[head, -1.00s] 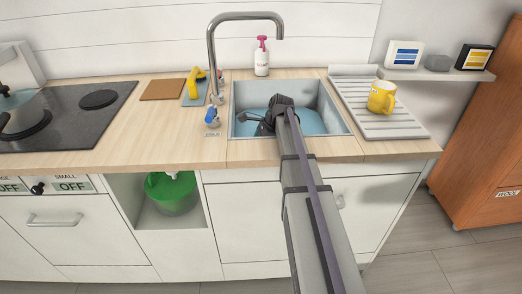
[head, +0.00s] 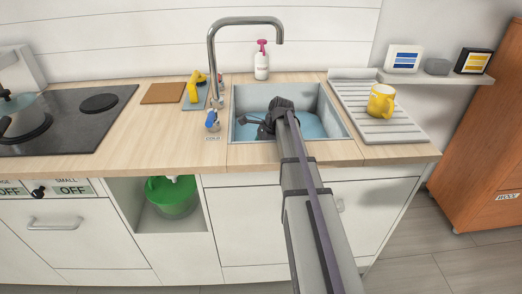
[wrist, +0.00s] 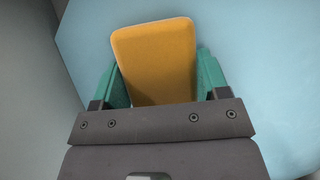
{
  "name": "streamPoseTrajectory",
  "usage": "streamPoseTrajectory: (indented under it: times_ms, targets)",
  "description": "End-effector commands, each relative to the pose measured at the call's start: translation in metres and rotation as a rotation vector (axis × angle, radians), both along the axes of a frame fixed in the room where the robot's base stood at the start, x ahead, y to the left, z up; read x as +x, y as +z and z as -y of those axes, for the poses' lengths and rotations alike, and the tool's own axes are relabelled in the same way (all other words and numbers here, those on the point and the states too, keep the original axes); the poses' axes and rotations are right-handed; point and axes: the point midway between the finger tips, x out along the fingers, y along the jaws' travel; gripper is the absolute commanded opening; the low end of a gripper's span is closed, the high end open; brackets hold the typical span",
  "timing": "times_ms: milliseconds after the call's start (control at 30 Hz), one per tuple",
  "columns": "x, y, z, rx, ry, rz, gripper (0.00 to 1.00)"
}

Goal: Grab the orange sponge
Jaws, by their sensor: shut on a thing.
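The orange sponge (wrist: 155,60) shows in the wrist view as an orange-yellow block between the two green fingers of my gripper (wrist: 157,80). The fingers are shut on its left and right sides. Behind it lies the blue bottom of the sink. In the head view my gripper (head: 262,127) is down inside the sink (head: 240,103), towards its left side. The sponge is hidden there behind my arm and wrist.
A tall tap (head: 212,60) stands at the sink's left rear. A spray bottle (head: 262,62) is behind the sink.

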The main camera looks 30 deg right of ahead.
Motion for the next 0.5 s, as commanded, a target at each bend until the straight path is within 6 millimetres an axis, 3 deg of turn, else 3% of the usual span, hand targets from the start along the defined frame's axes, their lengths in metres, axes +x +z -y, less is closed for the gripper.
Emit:
streamPoseTrajectory:
  times_ms: [300,500]
  targets:
    - [0.0,0.082,0.0,0.0,0.0,0.0,0.46]
    - [0.0,0.1,0.0,0.0,0.0,0.0,0.46]
